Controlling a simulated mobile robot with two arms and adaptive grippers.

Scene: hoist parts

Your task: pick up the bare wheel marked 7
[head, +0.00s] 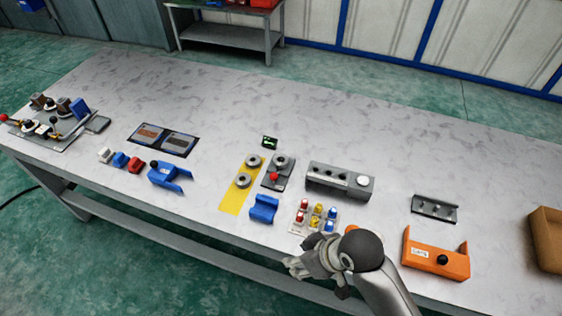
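Two grey round wheels lie on a yellow mat (231,203) near the middle of the table: a far wheel (254,161) and a near wheel (242,181). A third grey round part (280,161) sits on a dark plate with a red knob, just right of the mat. The marks on these are too small to read, so I cannot tell which is the 7. My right gripper (299,267) is at the table's front edge, right of and nearer than the mat, apart from the wheels. Its fingers are too unclear to tell open from shut. My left gripper is out of view.
A blue block (263,208) and a tray of coloured parts (316,217) stand between my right gripper and the wheels. A grey box with knobs (340,181) is behind the tray. An orange bracket (436,258) is at the right. The far table is clear.

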